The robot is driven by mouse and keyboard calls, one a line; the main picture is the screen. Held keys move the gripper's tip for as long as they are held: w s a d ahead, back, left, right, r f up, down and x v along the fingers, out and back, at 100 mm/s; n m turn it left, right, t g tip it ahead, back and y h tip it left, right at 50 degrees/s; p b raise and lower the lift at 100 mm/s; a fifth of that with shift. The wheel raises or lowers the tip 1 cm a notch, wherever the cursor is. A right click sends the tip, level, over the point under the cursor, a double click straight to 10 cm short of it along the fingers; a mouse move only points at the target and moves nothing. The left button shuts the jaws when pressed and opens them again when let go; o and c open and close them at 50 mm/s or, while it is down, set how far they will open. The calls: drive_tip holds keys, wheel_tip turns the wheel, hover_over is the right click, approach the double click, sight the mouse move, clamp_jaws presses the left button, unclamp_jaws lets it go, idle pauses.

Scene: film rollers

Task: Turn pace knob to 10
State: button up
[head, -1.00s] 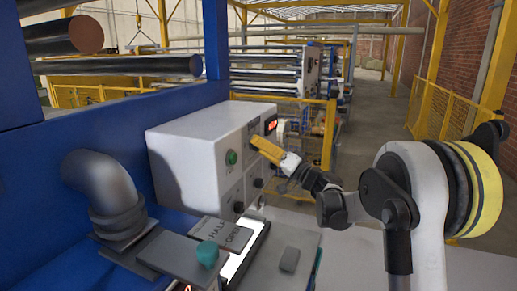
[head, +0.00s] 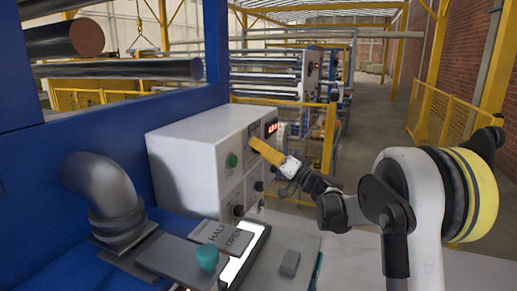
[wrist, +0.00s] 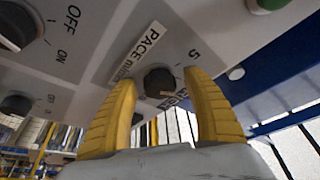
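The pace knob (wrist: 159,82) is a small black knob on the grey panel of the white control box (head: 190,130). In the wrist view it lies beside the "PACE m/min" label (wrist: 141,50), with a "5" printed to its right. My gripper (wrist: 160,80) has two yellow ribbed fingers, one on each side of the knob. The fingers are open, with visible gaps to the knob. I cannot tell how far the fingertips are from the panel. In the head view my gripper (head: 254,144) is at the box's front panel and hides the knob.
A lit red display (head: 271,128) is above my gripper. A green button (head: 232,160) and other black knobs (head: 239,210) are on the panel. Below are a teal-topped knob (head: 207,257) and a grey pipe (head: 105,195). A yellow frame stands behind.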

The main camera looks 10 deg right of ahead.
drive_tip(key=shift+s+d, duration=0.1)
drive_tip(key=v, duration=1.2)
drive_tip(key=shift+f, duration=0.1)
